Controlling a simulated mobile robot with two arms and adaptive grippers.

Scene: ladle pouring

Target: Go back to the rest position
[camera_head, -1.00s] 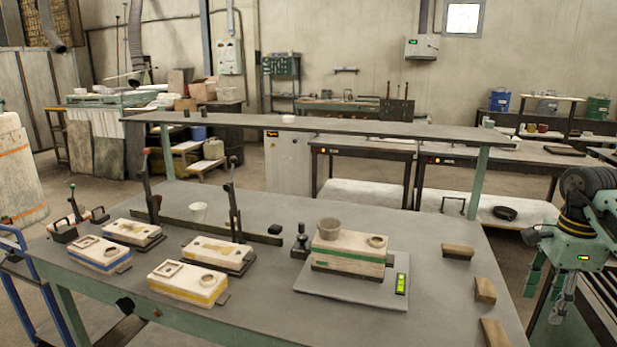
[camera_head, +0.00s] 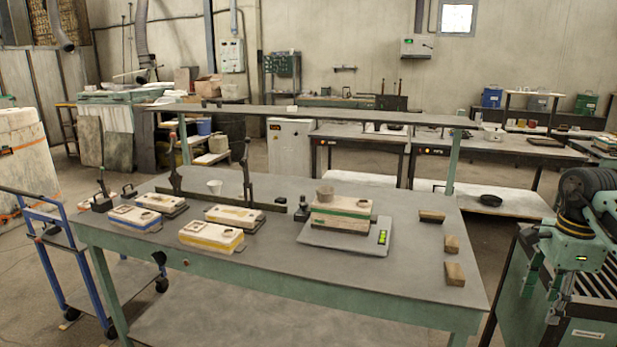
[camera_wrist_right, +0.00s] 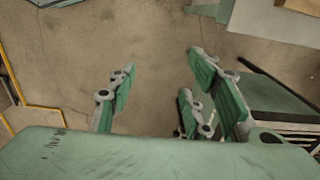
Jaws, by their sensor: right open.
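My right gripper (camera_head: 545,292) hangs at the right edge of the head view, clear of the workbench (camera_head: 290,282). In the right wrist view its green fingers (camera_wrist_right: 160,95) are spread apart with only bare floor between them. It is open and empty. My left gripper is in neither view. On the bench, a white block with a green stripe (camera_head: 342,212) sits on a grey scale (camera_head: 350,240) with a lit green display.
Several white blocks with blue or yellow stripes (camera_head: 212,235) lie on the bench's left. Wooden blocks (camera_head: 455,273) line the right end. A blue trolley (camera_head: 62,250) stands at left. A slatted dark-green unit (camera_head: 500,290) is by my right arm.

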